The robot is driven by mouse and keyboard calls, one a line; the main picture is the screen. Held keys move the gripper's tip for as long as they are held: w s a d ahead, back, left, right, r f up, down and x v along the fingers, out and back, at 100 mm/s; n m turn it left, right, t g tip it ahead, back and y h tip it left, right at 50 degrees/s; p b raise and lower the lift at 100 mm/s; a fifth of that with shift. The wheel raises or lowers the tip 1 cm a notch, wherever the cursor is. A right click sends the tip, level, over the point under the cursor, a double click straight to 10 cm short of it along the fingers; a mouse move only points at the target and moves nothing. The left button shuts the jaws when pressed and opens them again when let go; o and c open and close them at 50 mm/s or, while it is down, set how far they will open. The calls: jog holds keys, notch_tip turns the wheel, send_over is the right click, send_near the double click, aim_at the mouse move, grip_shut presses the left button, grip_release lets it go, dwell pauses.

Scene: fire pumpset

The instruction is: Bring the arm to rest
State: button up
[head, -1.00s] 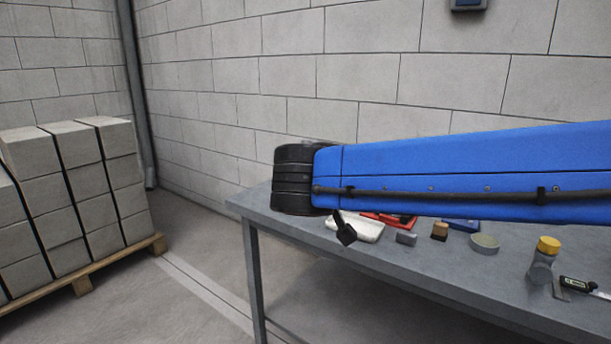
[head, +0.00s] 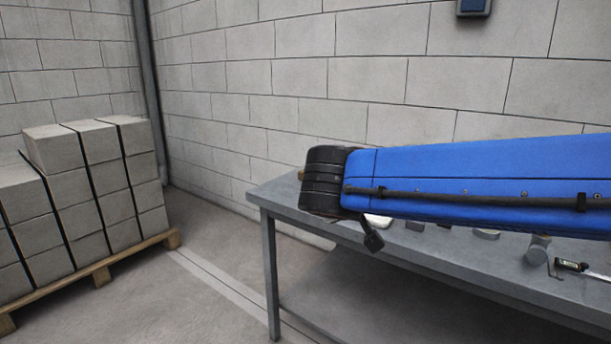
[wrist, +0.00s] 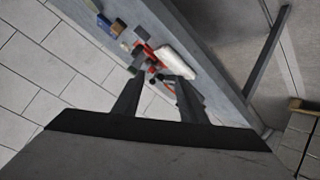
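My blue arm (head: 470,185) stretches across the right half of the head view, ending in a black joint at the left, over the workbench. My gripper (wrist: 160,80) shows in the wrist view with its two dark fingers apart. Nothing is held between them; the items seen through the gap lie on the bench beyond. In the head view the gripper is mostly hidden behind the arm; a small dark part hangs below the black joint.
The grey workbench (head: 275,194) stands under the arm. On it are a white item (wrist: 178,62), a red item (wrist: 145,52), a grey cylinder (head: 537,250) and a caliper-like tool (head: 571,265), partly hidden by the arm. A pallet of blocks (head: 95,180) stands left; floor between is clear.

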jog(key=s+d+f+g, duration=0.3)
jog(key=s+d+f, duration=0.15)
jog(key=d, duration=0.35)
jog(key=s+d+f+g+y, duration=0.1)
jog(key=s+d+f+y, duration=0.2)
jog(key=s+f, duration=0.4)
jog(key=s+d+f+g+y, duration=0.1)
jog(key=s+d+f+y, duration=0.1)
jog(key=s+d+f, duration=0.2)
jog(key=s+f, duration=0.3)
jog(key=s, duration=0.3)
jog(key=shift+f+m+g+y, duration=0.15)
jog(key=shift+m+g+y, duration=0.15)
jog(key=shift+m+y, duration=0.1)
